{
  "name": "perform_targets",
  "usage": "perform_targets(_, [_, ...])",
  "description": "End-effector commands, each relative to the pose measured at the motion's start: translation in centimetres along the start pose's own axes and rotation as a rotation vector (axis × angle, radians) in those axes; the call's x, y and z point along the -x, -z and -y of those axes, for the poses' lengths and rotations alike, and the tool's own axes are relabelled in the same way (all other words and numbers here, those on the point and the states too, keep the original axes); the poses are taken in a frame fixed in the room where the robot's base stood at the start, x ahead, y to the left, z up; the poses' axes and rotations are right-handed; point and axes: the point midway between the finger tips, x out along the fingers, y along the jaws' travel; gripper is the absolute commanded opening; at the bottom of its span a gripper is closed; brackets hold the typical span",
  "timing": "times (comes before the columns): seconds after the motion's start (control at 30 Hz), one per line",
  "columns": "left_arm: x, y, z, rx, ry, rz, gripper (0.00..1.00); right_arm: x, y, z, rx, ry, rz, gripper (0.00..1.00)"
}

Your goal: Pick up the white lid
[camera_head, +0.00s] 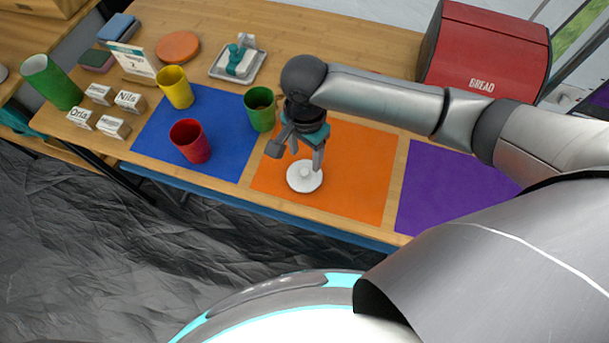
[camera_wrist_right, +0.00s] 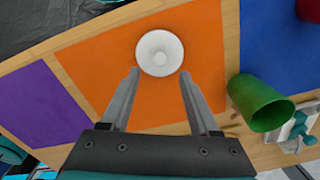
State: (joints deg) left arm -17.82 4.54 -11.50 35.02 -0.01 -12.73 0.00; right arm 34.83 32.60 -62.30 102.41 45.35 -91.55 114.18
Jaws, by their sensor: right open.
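The white lid (camera_head: 305,176) is a round disc with a small knob on top. It lies on the orange mat (camera_head: 355,190), near the mat's front left part. My right gripper (camera_head: 296,160) is open above and just behind the lid. In the right wrist view the lid (camera_wrist_right: 159,53) sits beyond the fingertips, centred between the two fingers of my right gripper (camera_wrist_right: 160,74), with nothing held between them. My left gripper is in neither view.
A green cup (camera_head: 261,112) stands close to the left of my right gripper. Red (camera_head: 191,142) and yellow (camera_head: 174,88) cups stand on the blue mat (camera_head: 222,155). A purple mat (camera_head: 440,185) is clear to the right. A red bread box (camera_head: 487,50) stands behind.

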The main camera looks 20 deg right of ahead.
Motion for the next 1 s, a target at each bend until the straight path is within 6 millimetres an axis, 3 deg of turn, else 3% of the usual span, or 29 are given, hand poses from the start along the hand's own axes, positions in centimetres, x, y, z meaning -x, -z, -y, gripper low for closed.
perform_targets(0.2, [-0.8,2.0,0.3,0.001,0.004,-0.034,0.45,-1.7,-0.1,-0.1,0.001,0.0,0.0,0.62])
perform_targets(0.5, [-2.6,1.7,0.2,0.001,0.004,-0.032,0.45,-5.6,-0.3,-0.2,0.002,0.001,-0.001,0.62])
perform_targets(0.77, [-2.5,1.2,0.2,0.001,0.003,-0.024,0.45,-5.7,-0.3,-0.1,0.002,0.002,-0.001,0.62])
perform_targets(1.0, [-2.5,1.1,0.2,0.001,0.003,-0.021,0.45,-5.7,-0.3,-0.2,0.002,0.002,0.0,0.37])
